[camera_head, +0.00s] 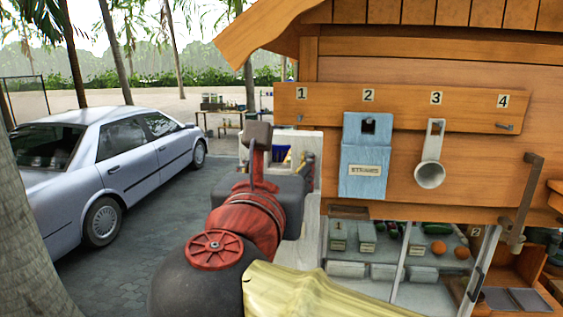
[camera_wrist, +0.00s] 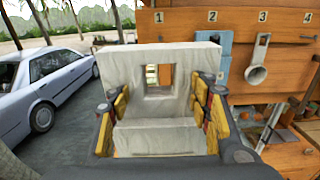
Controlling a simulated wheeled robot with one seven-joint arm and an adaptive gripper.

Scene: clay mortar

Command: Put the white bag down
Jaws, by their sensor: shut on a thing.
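In the wrist view the white bag (camera_wrist: 125,72), pale cloth-like with a square opening near its top, fills the middle. My gripper (camera_wrist: 160,108) is shut on it, with yellow-padded fingers at its left and right sides. The bag is upright and held in the air in front of the wooden stall. In the head view my arm hides most of the gripper and bag. What lies directly under the bag is hidden.
A wooden board (camera_head: 335,111) has hooks numbered 1 to 4. A blue box (camera_head: 367,160) hangs under 2 and a metal scoop (camera_head: 430,172) under 3; 1 and 4 are bare. Below is a glass-fronted case (camera_head: 405,255). A silver car (camera_head: 115,150) stands left on paving.

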